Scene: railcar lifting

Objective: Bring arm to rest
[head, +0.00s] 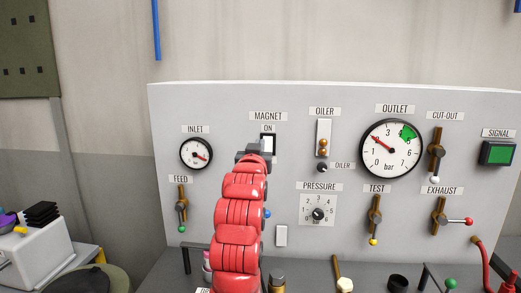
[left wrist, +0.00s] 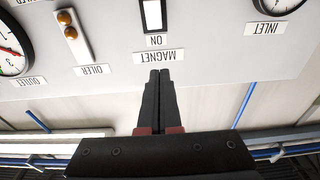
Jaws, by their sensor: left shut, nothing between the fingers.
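My left arm is red and reaches up from the bottom of the head view to the grey control panel (head: 350,105). My left gripper (head: 262,150) is at the magnet switch (head: 268,142), just below the label reading MAGNET ON. In the left wrist view the picture is upside down, and the dark fingers of the left gripper (left wrist: 160,75) are together with nothing between them. They point at the MAGNET label, and the white magnet switch (left wrist: 153,14) lies beyond their tips. Whether they touch the panel I cannot tell. My right gripper is not in view.
The panel carries the inlet gauge (head: 196,153), outlet gauge (head: 391,149), pressure dial (head: 318,213) and several levers, including feed (head: 182,209) and exhaust (head: 450,219). The signal lamp (head: 497,153) is green. Small items stand on the ledge below. A white box (head: 38,255) is at the lower left.

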